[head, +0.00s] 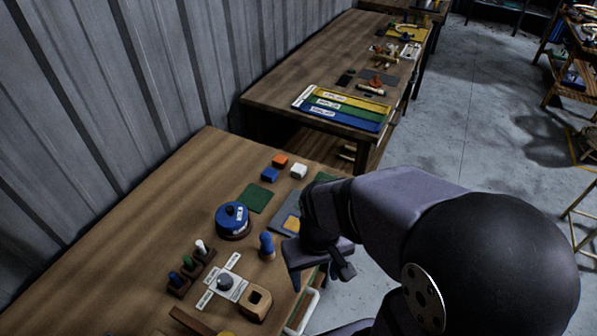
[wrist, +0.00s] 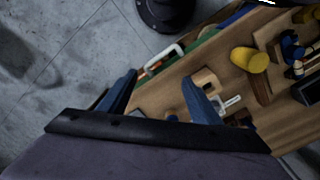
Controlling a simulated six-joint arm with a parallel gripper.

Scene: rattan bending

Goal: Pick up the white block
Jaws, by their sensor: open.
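The white block (head: 298,171) stands near the far end of the near wooden table in the head view, beside an orange block (head: 280,160) and a blue block (head: 269,174). My gripper (head: 297,278) is at the table's right edge, nearer to me than the white block and well apart from it. In the wrist view my gripper (wrist: 165,85) shows two blue fingers spread wide with nothing between them. The white block does not show clearly in the wrist view.
A green square (head: 254,198), a blue round container (head: 233,220) and a blue peg (head: 266,245) lie between my gripper and the left side. A small rack with pegs (head: 190,268) stands nearer.

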